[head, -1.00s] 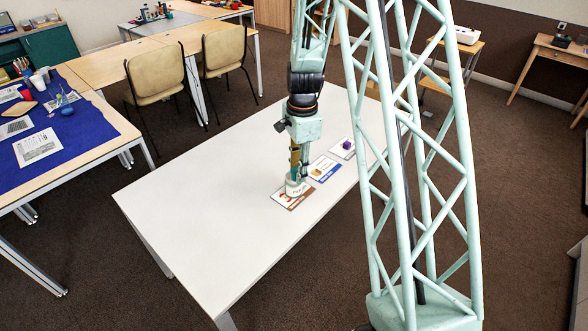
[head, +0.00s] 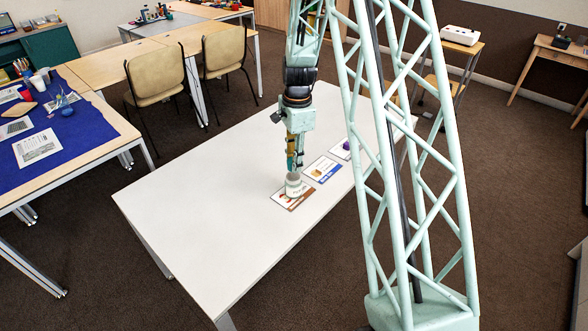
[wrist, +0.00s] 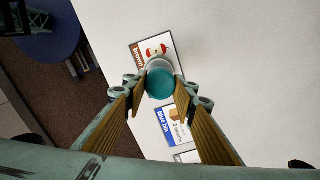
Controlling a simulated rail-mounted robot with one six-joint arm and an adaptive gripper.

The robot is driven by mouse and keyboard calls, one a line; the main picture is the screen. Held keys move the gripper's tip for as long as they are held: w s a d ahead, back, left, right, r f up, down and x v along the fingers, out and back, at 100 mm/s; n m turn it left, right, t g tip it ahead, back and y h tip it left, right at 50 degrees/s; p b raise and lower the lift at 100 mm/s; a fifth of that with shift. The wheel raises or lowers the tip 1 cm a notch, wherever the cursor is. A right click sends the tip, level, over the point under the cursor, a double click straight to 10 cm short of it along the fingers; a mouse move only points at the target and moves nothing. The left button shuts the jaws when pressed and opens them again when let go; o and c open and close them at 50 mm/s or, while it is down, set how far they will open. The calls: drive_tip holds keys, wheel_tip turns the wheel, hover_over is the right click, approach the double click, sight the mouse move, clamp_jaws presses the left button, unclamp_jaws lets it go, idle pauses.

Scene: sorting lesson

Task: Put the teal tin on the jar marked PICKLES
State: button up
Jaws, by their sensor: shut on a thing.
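The teal tin (wrist: 161,87) shows as a round teal top between my fingertips in the wrist view. My gripper (head: 295,167) is shut on it and points down over the table. I cannot tell whether tin and jar touch.
The jar stands by a brown-banded picture card (wrist: 138,55) on the white table (head: 210,205). A blue-banded card (head: 322,169) and another card with a purple thing (head: 344,148) lie beyond it. The table's left and front parts are clear.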

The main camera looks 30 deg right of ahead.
drive_tip(key=shift+f, duration=1.7)
drive_tip(key=shift+s+f+b, duration=0.1)
drive_tip(key=shift+f+b, duration=0.1)
drive_tip(key=shift+b, duration=0.15)
drive_tip(key=o, duration=0.9)
drive_tip(key=shift+r, duration=0.1)
drive_tip(key=r+p, duration=0.1)
drive_tip(key=r, duration=1)
drive_tip(key=shift+d+r+p, duration=0.2)
drive_tip(key=shift+r+p, duration=0.05)
drive_tip(key=shift+p, duration=0.15)
drive_tip(key=shift+r, duration=0.35)
drive_tip(key=shift+r, duration=0.1)
